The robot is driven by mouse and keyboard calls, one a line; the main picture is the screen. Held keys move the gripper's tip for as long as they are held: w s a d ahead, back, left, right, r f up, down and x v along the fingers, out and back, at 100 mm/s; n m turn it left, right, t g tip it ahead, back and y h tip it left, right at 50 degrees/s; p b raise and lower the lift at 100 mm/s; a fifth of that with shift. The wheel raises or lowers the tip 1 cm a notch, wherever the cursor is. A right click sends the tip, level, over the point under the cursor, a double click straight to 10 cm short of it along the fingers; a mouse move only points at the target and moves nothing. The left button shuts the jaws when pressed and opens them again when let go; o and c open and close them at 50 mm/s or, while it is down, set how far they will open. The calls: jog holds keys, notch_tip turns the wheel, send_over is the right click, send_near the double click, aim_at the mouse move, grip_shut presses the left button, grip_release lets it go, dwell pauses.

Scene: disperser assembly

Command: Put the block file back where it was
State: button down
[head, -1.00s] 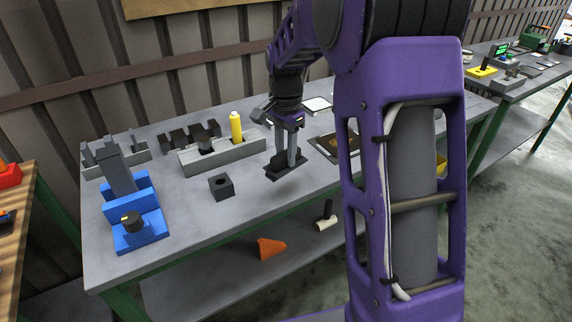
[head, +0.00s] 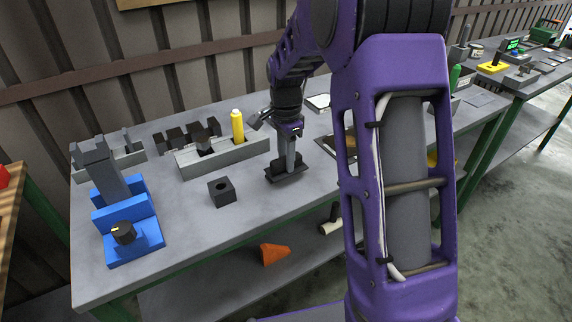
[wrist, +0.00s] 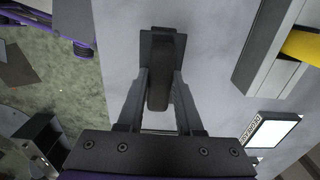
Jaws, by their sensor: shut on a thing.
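The block file (head: 287,177) is a dark flat block with an upright grip. My gripper (head: 288,158) points down over the table and is shut on that grip. In the wrist view, both fingers of my gripper (wrist: 159,80) close on the dark grip, and the flat part of the block file (wrist: 162,42) shows beyond them. The file is over the grey tabletop (head: 250,215), low; I cannot tell whether it touches the surface.
A black block with a hole (head: 222,191) is left of the file. Behind stands a grey holder (head: 225,157) with a yellow cylinder (head: 237,126). A blue device (head: 128,225) is at the left end. The tabletop in front of the file is clear.

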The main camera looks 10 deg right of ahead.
jog(key=shift+f, duration=0.8)
jog(key=shift+f, duration=0.15)
jog(key=c, duration=0.6)
grip_release()
jog(key=shift+o, duration=0.2)
notch_tip(320, 180, up, 12)
jog(key=p, duration=0.1)
jog(key=shift+p, duration=0.35)
jog(key=shift+r, duration=0.2)
